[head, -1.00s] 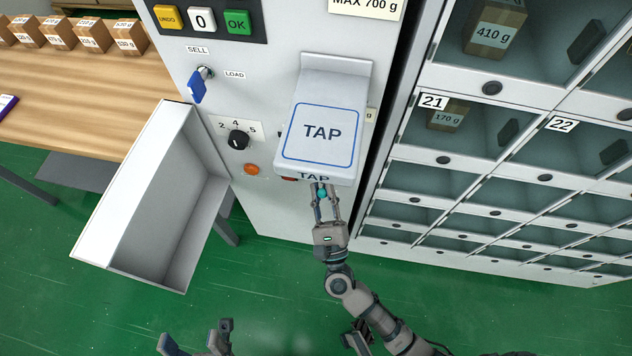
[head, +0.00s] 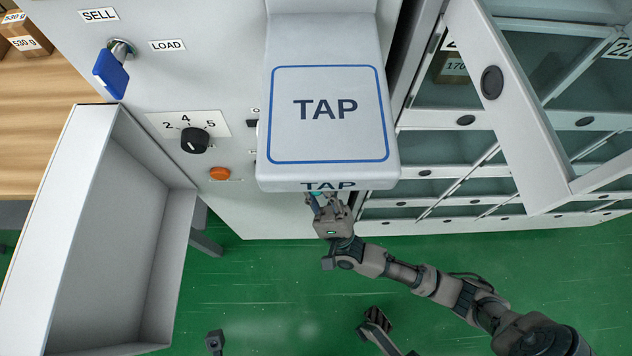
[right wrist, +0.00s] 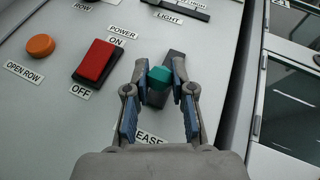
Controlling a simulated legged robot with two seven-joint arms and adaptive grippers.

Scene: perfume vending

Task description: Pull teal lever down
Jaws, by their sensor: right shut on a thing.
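The teal lever (right wrist: 160,76) shows in the right wrist view as a small teal knob over a dark slot (right wrist: 156,98) on the grey machine front. My right gripper (right wrist: 160,82) is shut on the knob, with a finger on each side. A partly hidden label ending in "EASE" lies below the slot. In the head view my right gripper (head: 322,202) is just under the TAP box, which hides most of the lever. Only a small tip of my left gripper (head: 215,342) shows at the bottom edge; its jaws cannot be made out.
The TAP box (head: 325,110) juts out above my right gripper. A red power switch (right wrist: 97,62) and an orange button (right wrist: 40,45) are left of the lever. An open locker door (head: 530,120) sticks out at right. An open white bin (head: 110,230) stands at left.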

